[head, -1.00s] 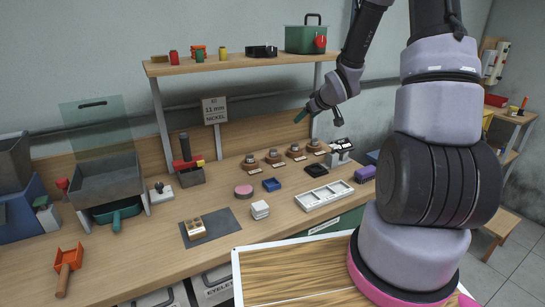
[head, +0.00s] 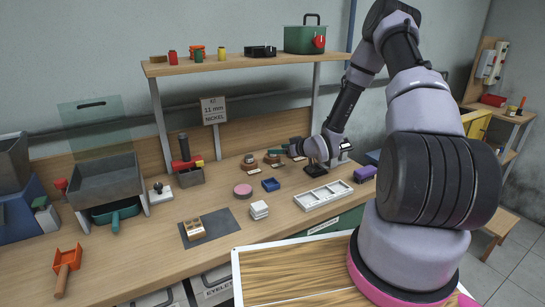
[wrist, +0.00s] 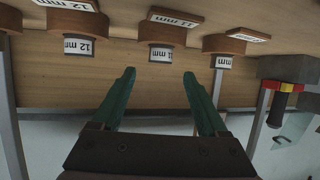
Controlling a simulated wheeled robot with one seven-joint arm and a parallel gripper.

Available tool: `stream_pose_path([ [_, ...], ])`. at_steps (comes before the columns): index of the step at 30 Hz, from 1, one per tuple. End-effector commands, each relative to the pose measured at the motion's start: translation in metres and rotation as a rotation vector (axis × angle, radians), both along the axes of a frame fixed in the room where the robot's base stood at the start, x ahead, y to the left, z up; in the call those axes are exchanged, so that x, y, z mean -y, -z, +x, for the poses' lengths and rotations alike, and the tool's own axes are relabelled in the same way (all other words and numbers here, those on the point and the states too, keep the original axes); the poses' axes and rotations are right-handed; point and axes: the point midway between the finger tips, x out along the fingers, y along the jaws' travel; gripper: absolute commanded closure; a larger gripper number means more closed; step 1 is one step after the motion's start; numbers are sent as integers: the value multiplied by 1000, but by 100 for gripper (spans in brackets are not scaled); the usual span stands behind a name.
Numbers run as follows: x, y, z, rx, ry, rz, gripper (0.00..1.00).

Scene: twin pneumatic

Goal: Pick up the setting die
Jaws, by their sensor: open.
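Setting dies on round wooden bases stand in a row at the back of the bench; in the head view I see one at the left (head: 249,160) and one beside it (head: 273,159). My arm partly hides those further right. My gripper (head: 286,147) is low over the row. In the wrist view its green fingers (wrist: 159,74) are spread and empty, with the middle labelled die beyond the gap between the tips.
A sign (head: 214,110) reading 11 mm nickel stands behind the bench. A white divided tray (head: 323,195), a blue bin (head: 270,184) and a pink round pad (head: 243,191) lie in front of the dies. A shelf (head: 235,62) runs above.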

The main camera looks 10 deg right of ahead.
Motion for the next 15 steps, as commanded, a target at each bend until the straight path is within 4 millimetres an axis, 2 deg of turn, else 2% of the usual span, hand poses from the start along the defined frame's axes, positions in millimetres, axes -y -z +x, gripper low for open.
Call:
stream_pose_path([
  [8,-15,21,25,-2,-1,-1,24],
  [12,-22,25,38,-1,0,-1,24],
  [15,-23,27,40,-2,1,-1,24],
])
